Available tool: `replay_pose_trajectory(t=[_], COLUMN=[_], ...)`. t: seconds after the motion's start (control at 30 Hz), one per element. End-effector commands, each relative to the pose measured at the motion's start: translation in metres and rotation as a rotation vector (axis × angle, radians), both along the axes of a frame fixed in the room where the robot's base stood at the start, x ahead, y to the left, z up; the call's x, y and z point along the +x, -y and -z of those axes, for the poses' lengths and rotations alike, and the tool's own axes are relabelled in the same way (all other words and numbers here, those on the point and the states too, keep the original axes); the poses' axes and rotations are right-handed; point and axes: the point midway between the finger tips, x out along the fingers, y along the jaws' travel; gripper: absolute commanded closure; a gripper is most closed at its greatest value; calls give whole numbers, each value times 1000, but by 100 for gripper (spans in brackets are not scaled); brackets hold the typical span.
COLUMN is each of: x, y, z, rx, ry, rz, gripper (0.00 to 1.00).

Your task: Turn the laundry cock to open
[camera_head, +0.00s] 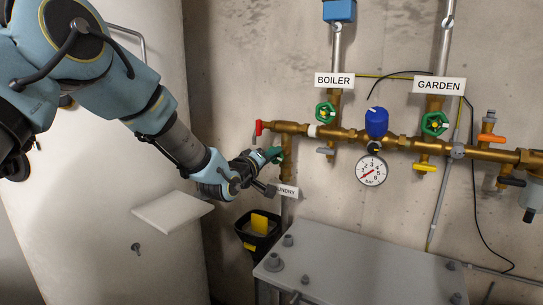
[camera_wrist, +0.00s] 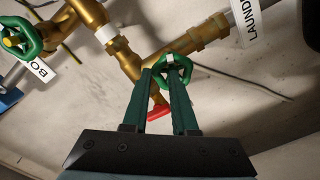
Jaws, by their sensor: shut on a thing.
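The laundry cock is a green handwheel (camera_wrist: 183,66) on a brass pipe, close to the LAUNDRY sign (camera_wrist: 247,20) in the wrist view. My gripper (camera_wrist: 166,72) is shut on this wheel, with its dark green fingers on the near part of the rim. In the head view my gripper (camera_head: 268,157) reaches the left end of the brass pipework from the left. It hides most of the wheel there and covers part of the LAUNDRY sign (camera_head: 287,191). How far the wheel is turned cannot be told.
A red lever (camera_head: 258,128) sits just above my gripper. Green wheels for BOILER (camera_head: 326,112) and GARDEN (camera_head: 434,123), a blue-capped part (camera_head: 376,123) and a pressure gauge (camera_head: 371,171) are to the right. A grey metal box (camera_head: 350,275) and a black bin (camera_head: 258,231) stand below.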

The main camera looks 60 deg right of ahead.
Motion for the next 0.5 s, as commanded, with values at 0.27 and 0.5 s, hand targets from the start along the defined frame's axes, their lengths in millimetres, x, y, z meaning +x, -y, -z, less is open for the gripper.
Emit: replay_pose_trajectory(t=[0.27, 0.5], x=[-13, -8], y=[9, 9], z=[-11, -12], rx=[-25, -26], ry=[-35, -325], rz=[20, 19], gripper=[100, 100])
